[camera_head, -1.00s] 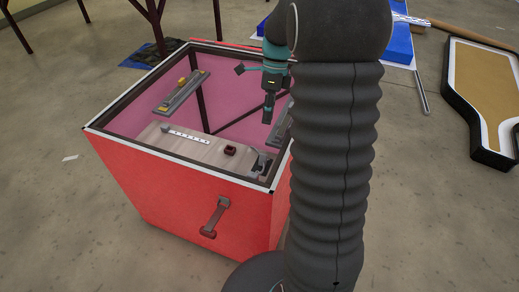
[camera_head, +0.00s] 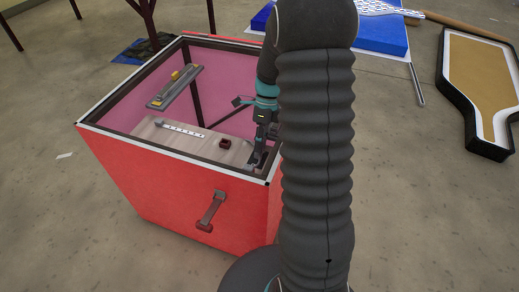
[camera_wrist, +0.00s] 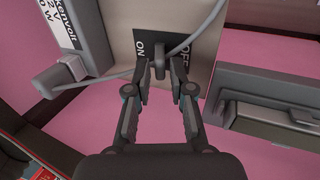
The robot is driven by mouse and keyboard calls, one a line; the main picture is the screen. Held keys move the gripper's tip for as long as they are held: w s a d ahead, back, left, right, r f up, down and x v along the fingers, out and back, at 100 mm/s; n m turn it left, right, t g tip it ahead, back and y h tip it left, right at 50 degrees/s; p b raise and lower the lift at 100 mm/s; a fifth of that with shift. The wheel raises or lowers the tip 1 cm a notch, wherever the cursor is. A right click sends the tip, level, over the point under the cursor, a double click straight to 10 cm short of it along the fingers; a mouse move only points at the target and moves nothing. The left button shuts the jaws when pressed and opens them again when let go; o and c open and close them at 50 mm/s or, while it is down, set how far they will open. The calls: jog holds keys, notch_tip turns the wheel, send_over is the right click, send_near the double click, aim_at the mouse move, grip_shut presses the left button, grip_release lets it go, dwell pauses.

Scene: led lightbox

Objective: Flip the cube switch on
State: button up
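The switch's black plate (camera_wrist: 145,41) carries ON on its left and OFF on its right in the wrist view. A grey toggle lever (camera_wrist: 159,58) stands up from the plate between the two labels. My gripper (camera_wrist: 160,68) has its two fingertips spread on either side of the lever; they look apart from it. In the head view my gripper (camera_head: 257,154) reaches down inside the red box (camera_head: 150,180), at its near right corner. The switch is mostly hidden there by my gripper and arm. I cannot tell which way the lever leans.
A dark red block (camera_head: 225,144) sits on the wooden board (camera_head: 190,150) beside a white strip (camera_head: 184,130). A grey bar (camera_head: 176,88) is on the far left. A grey cable (camera_wrist: 200,30) crosses near the switch. A grey fixture (camera_wrist: 265,100) is to its right.

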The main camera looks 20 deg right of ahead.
jog(key=shift+x, duration=1.15)
grip_shut()
